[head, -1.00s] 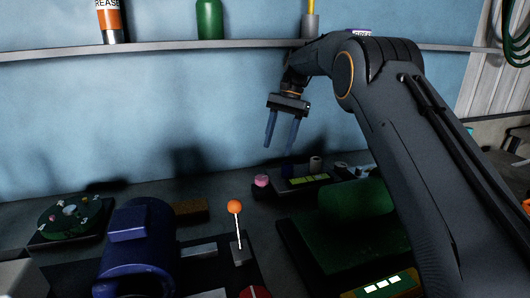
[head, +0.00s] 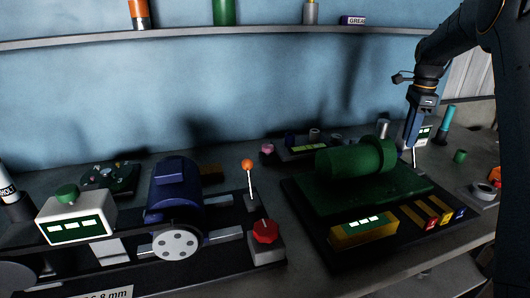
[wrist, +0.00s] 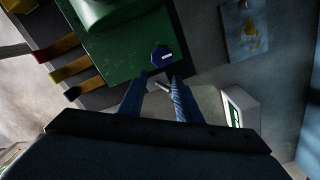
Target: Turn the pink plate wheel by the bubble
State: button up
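A small pink wheel (head: 267,149) sits on a low dark plate at the back of the bench, left of the green machine. A yellow-green bubble strip (head: 309,148) lies on that plate, with a dark blue and a grey wheel behind it. My gripper (head: 413,146) is far to the right of the pink wheel, pointing down by the green machine's right end. In the wrist view my gripper (wrist: 159,78) has its fingers apart, with a thin grey rod between them and a blue knob (wrist: 162,57) just beyond. Contact cannot be told. The pink wheel is outside the wrist view.
The green machine (head: 345,190) stands between my gripper and the pink wheel. An orange-tipped lever (head: 248,168), a red knob (head: 265,232) and a blue motor (head: 175,188) are to the left. A shelf (head: 200,36) runs above the bench.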

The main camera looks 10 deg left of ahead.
aim_at(267, 148)
jog(key=k, duration=0.8)
jog(key=u, duration=0.85)
jog(key=i, duration=1)
jog(key=z, duration=0.05)
